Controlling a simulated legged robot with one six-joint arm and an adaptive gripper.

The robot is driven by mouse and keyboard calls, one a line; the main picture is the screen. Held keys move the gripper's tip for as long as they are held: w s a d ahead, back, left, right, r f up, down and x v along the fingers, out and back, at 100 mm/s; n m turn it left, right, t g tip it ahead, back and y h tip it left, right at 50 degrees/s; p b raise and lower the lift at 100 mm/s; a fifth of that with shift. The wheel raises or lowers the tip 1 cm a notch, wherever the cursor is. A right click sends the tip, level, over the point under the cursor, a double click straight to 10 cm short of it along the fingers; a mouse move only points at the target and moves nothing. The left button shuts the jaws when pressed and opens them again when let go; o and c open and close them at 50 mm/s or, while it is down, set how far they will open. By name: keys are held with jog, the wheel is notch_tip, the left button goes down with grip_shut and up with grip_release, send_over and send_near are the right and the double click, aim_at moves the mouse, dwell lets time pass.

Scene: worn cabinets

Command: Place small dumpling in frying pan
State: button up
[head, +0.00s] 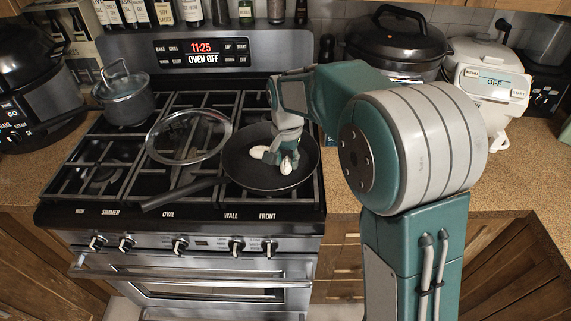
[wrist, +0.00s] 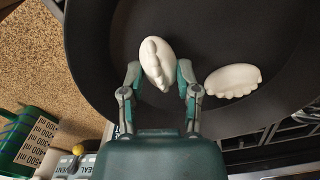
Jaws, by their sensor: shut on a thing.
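The dark frying pan (head: 240,168) sits on the front right of the stove, its handle pointing to the lower left. My gripper (head: 285,160) reaches down over the pan's right half, its fingers shut on a white dumpling (head: 286,167). In the wrist view, this dumpling (wrist: 157,62) is between the two fingers, over the pan's dark inside (wrist: 210,30). A second white dumpling (wrist: 233,80) with a scalloped edge lies in the pan to the right of the fingers. I cannot tell whether the held dumpling touches the pan floor.
A glass lid (head: 188,136) lies on the grates left of the pan. A small lidded pot (head: 125,98) stands at the back left of the stove. A black cooker (head: 395,50) and a white appliance (head: 485,85) stand on the right counter. Bottles line the shelf behind.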

jog(key=shift+a+f, duration=0.15)
jog(key=shift+f, duration=0.6)
jog(key=shift+a+f, duration=0.1)
jog(key=shift+a, duration=0.55)
jog(key=o, duration=1)
jog(key=shift+a, duration=0.25)
jog(key=shift+d, duration=0.7)
notch_tip(320, 180, up, 12)
jog(key=shift+a, duration=0.35)
